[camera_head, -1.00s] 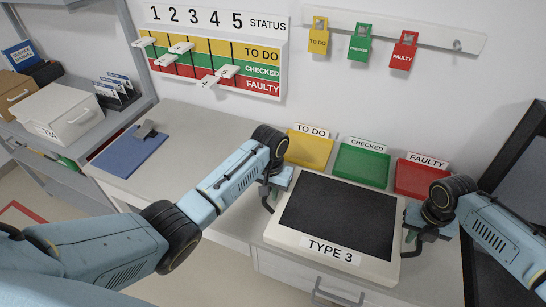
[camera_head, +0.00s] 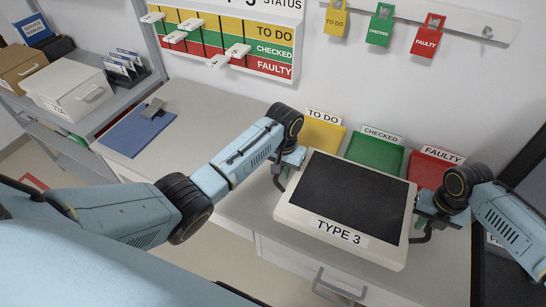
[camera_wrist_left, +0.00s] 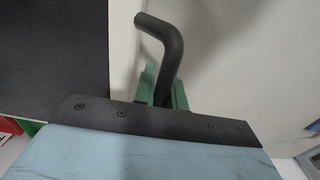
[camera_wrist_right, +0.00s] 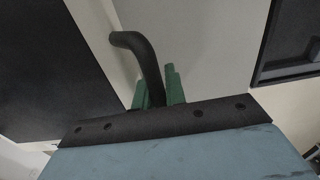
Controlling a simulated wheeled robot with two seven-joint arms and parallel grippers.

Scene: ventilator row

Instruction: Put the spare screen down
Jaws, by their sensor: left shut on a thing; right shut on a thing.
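The spare screen (camera_head: 345,205) is a cream-framed panel with a dark face and a "TYPE 3" label, held between my two grippers over the front of the worktop. My left gripper (camera_head: 281,175) is shut on the dark handle at its left side; that handle also shows in the left wrist view (camera_wrist_left: 166,50). My right gripper (camera_head: 424,222) is shut on the handle at its right side, which also shows in the right wrist view (camera_wrist_right: 145,60). I cannot tell whether the screen's underside touches the worktop.
Yellow (camera_head: 322,134), green (camera_head: 375,153) and red (camera_head: 430,168) trays stand behind the screen. A blue mat (camera_head: 137,131) lies on the worktop (camera_head: 205,125) at left, with bare surface beside it. A dark-framed unit (camera_head: 520,165) stands at right.

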